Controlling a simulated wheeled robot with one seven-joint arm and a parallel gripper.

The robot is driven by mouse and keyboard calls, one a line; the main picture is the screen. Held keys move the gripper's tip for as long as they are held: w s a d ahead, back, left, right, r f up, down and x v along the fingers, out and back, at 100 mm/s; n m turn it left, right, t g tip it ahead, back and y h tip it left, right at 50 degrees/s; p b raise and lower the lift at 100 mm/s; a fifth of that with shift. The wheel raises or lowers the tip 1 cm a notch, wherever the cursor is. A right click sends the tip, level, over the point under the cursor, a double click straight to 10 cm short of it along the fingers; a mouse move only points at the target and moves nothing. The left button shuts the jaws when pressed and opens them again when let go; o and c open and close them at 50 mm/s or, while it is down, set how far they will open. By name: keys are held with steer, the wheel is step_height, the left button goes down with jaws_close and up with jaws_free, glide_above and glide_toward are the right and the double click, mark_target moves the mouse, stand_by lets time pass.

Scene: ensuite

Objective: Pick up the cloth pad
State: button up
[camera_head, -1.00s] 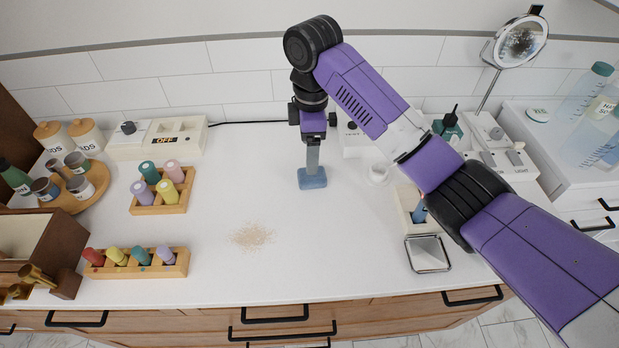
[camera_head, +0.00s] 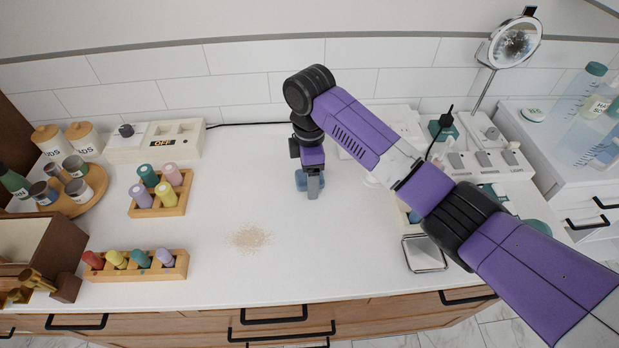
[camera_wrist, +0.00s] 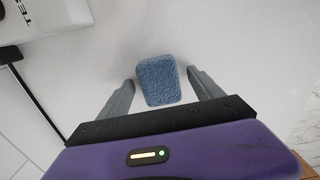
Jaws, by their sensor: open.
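The cloth pad (camera_wrist: 158,80) is a small blue textured block lying on the white counter. In the wrist view it lies between and slightly ahead of the two fingertips of my gripper (camera_wrist: 160,80), which is open with a gap on each side of the pad. In the head view the pad (camera_head: 300,181) is partly hidden behind my gripper (camera_head: 313,188), which points down over the counter. I cannot tell the exact height of the fingertips above the counter.
A patch of tan crumbs (camera_head: 249,237) lies on the white counter (camera_head: 240,190). Wooden racks of coloured rollers (camera_head: 140,264) stand at left. A small square mirror (camera_head: 424,254) lies at right. A switch box (camera_head: 160,141) with a black cable sits at the back.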

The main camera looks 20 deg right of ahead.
steer(key=c, duration=1.4)
steer(key=shift+r, duration=0.15)
step_height(320, 180, up, 20)
steer(key=p, duration=0.3)
